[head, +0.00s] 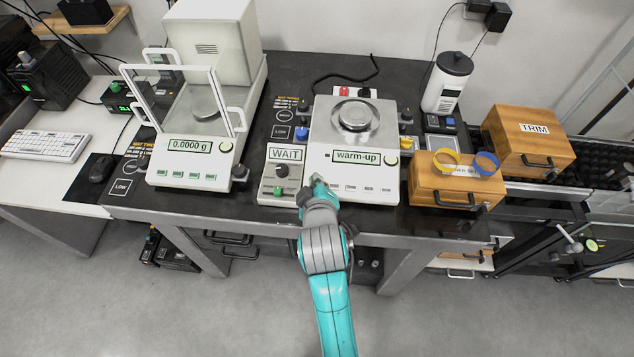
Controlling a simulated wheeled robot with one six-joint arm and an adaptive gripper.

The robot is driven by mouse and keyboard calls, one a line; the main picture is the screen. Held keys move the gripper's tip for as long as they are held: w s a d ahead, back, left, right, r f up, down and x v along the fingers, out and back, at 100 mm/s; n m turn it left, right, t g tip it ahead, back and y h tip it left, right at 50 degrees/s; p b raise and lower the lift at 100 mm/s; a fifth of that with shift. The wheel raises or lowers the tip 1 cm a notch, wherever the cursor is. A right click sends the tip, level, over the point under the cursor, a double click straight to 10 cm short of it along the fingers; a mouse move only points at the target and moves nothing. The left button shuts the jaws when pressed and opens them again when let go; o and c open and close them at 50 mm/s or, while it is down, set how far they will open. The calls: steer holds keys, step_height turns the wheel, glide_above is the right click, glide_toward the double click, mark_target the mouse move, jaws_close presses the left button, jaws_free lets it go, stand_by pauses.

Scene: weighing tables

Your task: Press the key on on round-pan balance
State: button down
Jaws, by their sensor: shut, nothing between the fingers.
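The round-pan balance (371,125) stands on the dark table, right of centre in the head view. Its round steel pan (354,115) is bare, and its display (356,156) reads "warm-up". A row of small keys runs along the lower front panel; the keys at the right of the row show, with labels too small to read surely. My gripper (315,180) is shut and empty at the left end of this row. It covers the leftmost part of the row, so the key there is hidden. I cannot tell whether the fingertips touch the panel.
A box with a "WAIT" sign (285,154) and knobs stands just left of my gripper. A second balance (190,150) with an open glass shield reads 0.0000 g farther left. Wooden boxes (440,188) and a white canister (447,85) stand at the right.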

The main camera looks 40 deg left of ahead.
steer(key=shift+r, duration=0.15)
steer(key=r, duration=0.1)
steer(key=s+r, duration=0.1)
steer(key=r, duration=0.2)
steer(key=shift+s+d+r, duration=0.15)
steer(key=shift+d+r, duration=0.2)
stand_by(0.9)
steer(key=s+d+f+m+t+h, duration=0.1)
steer(key=s+d+f+m, duration=0.2)
steer(key=d, duration=0.6)
steer(key=s+d+f+m+t+h, duration=0.1)
steer(key=s+d+f+m, duration=0.1)
steer(key=d+f, duration=0.5)
steer(key=s+d+f+m+t+h, duration=0.1)
steer(key=s+d+f+m, duration=0.15)
steer(key=d, duration=0.85)
steer(key=s+d+r+m+t+h, duration=0.1)
steer(key=s+d+r+m+h, duration=0.1)
steer(key=s+d+m, duration=0.3)
steer(key=s+d+r+m+t+h, duration=0.1)
steer(key=s+d+r+m+h, duration=0.2)
steer(key=s+d, duration=0.9)
steer(key=s+r+m, duration=0.2)
steer(key=s, duration=0.3)
steer(key=shift+r, duration=0.15)
